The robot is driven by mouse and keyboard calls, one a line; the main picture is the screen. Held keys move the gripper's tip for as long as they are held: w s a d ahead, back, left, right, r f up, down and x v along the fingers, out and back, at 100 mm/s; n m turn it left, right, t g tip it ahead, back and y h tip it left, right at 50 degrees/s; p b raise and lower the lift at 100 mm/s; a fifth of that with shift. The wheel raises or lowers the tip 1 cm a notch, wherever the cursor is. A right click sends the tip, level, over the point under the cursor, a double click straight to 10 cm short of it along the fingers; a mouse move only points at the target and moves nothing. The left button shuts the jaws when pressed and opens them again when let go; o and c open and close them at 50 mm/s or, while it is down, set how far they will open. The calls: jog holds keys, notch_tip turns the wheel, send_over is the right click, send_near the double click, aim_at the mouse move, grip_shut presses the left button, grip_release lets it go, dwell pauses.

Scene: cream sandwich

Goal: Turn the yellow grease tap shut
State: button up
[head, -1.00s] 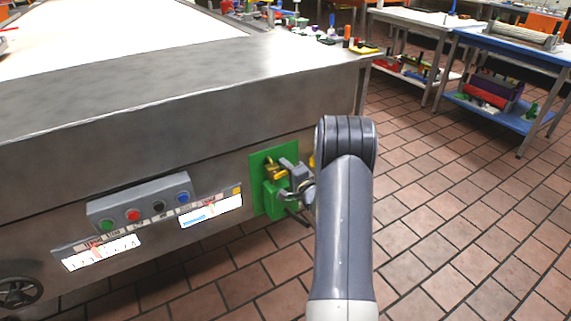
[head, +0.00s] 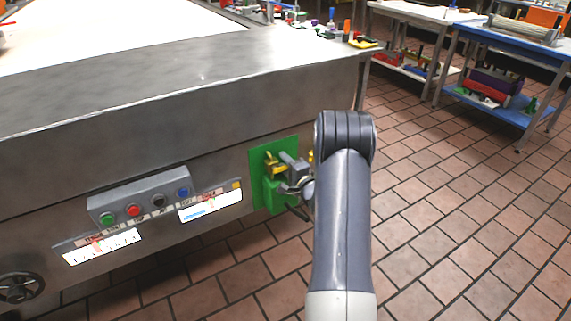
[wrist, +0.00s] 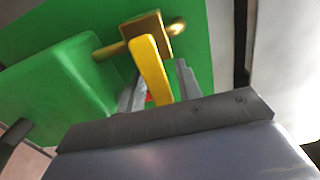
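The yellow tap lever (wrist: 148,66) hangs from a brass valve body (wrist: 147,32) on a green plate (wrist: 190,75), over a green box (wrist: 62,75). In the head view the yellow tap (head: 274,164) shows small on the green plate (head: 262,152) at the table's side. My gripper (wrist: 158,72) is at the lever, with one finger on each side of it in the wrist view. A gap shows between the lever and the right finger; contact on the left is unclear. The fingers stand apart. In the head view my arm hides part of the plate's right side.
A button panel (head: 145,203) with several coloured buttons and two white displays lies left of the plate. A handwheel (head: 18,289) is at the lower left. The tiled floor (head: 450,220) on the right is clear. Workbenches (head: 500,90) stand behind.

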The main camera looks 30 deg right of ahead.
jog(key=shift+o, duration=0.4)
jog(key=shift+s+d, duration=0.1)
jog(key=shift+s, duration=0.45)
jog(key=s+p, duration=0.1)
jog(key=s, duration=0.8)
jog(key=shift+s, duration=0.35)
jog(key=shift+d, duration=0.1)
jog(key=w, duration=0.5)
jog(key=w+b, duration=0.1)
jog(key=w, duration=0.4)
jog(key=shift+w+a, duration=0.2)
jog(key=shift+w, duration=0.2)
jog(key=shift+r, duration=0.1)
